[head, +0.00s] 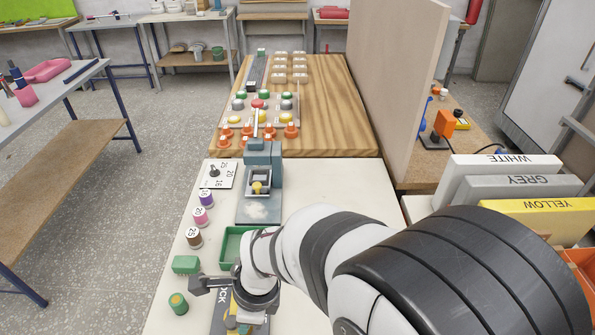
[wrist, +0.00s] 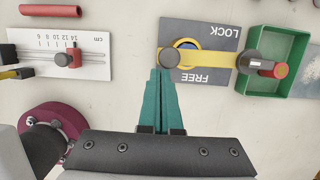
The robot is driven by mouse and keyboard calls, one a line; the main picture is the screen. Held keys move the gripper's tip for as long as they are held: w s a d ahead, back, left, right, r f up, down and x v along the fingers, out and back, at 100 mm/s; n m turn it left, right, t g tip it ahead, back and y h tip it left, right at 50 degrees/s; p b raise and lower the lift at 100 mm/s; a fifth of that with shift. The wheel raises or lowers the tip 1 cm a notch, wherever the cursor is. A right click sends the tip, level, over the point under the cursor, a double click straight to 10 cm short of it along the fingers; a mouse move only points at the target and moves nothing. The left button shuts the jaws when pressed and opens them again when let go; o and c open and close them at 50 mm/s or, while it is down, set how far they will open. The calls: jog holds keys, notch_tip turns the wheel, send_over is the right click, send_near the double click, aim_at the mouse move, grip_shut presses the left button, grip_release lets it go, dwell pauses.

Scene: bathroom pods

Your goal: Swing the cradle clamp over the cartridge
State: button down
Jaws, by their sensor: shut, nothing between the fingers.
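In the wrist view the cradle clamp (wrist: 215,59) is a yellow bar. It runs from a dark round pivot (wrist: 249,62) to a grey round knob (wrist: 168,57). It lies across a dark plate (wrist: 225,28) marked LOCK and FREE, between the two words. My gripper (wrist: 160,72) has teal fingers closed together and empty. Their tips are just below the knob in the picture; I cannot tell whether they touch it. In the head view the plate (head: 221,312) is partly behind my arm.
A green tray (wrist: 259,82) is right of the plate, with a red-ended piece (wrist: 275,70) over it. A scale with a red slider (wrist: 74,52) is left, and a maroon disc (wrist: 50,118) lower left. The head view shows several numbered jars (head: 201,216) along the bench's left side.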

jog(key=shift+a, duration=0.35)
dwell(0.3)
jog(key=shift+d, duration=0.1)
jog(key=s+d+r, duration=0.1)
jog(key=d+r, duration=0.5)
jog(key=r, duration=0.3)
jog(key=shift+s+r, duration=0.3)
jog(key=shift+r, duration=0.1)
jog(key=shift+d, duration=0.1)
jog(key=s+d+n+h, duration=0.1)
jog(key=s+d+n, duration=0.9)
jog(key=s+n, duration=0.1)
jog(key=shift+n, duration=0.7)
